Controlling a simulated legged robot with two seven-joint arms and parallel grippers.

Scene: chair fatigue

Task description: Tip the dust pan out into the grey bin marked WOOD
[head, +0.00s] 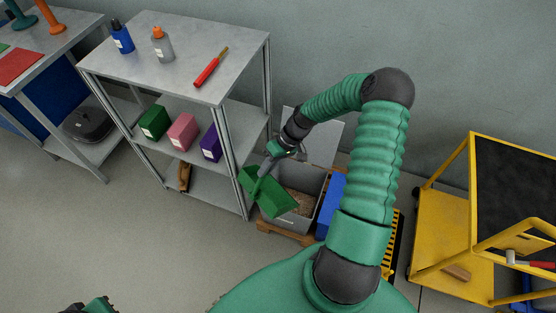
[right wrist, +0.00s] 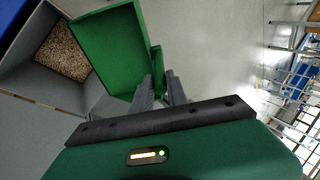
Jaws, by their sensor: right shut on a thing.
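The green dust pan (head: 266,192) is in my right gripper (head: 268,164), which is shut on its handle. The pan is tilted at the near left edge of the grey bin (head: 313,217), partly over its opening. In the right wrist view the gripper (right wrist: 160,90) holds the pan (right wrist: 112,45), whose visible inside looks bare. The bin (right wrist: 32,82) there holds light brown chips. No WOOD marking can be read. A part of my left arm or gripper (head: 95,306) shows at the bottom left edge, mostly cut off.
The bin stands on a wooden pallet (head: 285,233), with a blue bin (head: 331,205) to its right. A grey shelf unit (head: 180,58) stands close on the left. A yellow cart (head: 437,235) is at the right. The floor at the front left is clear.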

